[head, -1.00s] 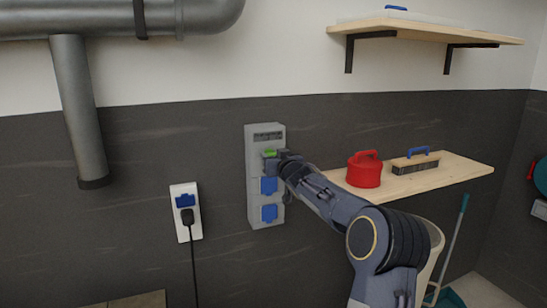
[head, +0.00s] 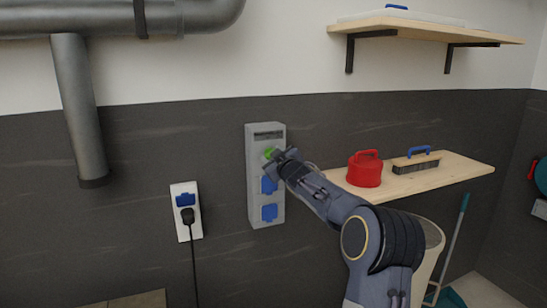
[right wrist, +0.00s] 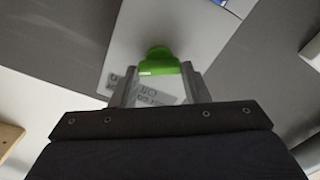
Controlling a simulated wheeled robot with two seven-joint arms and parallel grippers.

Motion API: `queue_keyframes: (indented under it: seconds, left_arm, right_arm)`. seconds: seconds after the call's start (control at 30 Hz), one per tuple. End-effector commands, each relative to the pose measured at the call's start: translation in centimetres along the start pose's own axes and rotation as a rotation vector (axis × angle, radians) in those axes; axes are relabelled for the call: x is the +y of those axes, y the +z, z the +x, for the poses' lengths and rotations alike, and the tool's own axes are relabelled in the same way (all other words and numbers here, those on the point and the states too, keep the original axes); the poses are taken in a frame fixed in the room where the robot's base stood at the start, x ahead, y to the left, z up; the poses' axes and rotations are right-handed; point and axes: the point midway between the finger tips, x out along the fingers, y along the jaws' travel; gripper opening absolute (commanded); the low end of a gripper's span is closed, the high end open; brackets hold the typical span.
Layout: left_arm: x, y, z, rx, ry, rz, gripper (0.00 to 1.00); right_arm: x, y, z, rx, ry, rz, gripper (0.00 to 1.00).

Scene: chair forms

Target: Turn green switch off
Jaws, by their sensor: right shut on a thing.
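The green switch (head: 269,153) is on the upper part of a grey wall box (head: 264,221), above two blue socket covers. My right gripper (head: 275,157) is at the front of the box, over the switch, and hides part of it. In the right wrist view the green switch (right wrist: 160,62) stands at the fingertips of my right gripper (right wrist: 160,82), which is shut on it. A label with printed marks shows on the box below the switch in that view. My left gripper is in neither view.
A wooden shelf (head: 452,173) to the right of the box holds a red canister (head: 364,171) and a brush (head: 416,163). A white socket (head: 187,212) with a black plug is on the wall to the left. A higher shelf (head: 430,31) and grey pipes (head: 80,110) are above.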

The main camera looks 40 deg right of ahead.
Motion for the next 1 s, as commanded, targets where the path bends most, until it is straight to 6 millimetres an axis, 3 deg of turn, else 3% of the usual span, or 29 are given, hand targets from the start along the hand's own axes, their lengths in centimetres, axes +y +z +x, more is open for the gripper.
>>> queue_keyframes:
  seconds: [1.0]
  left_arm:
    - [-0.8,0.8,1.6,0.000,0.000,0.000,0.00]
  right_arm:
    - [-0.5,0.3,0.0,0.001,-0.002,-0.901,0.19]
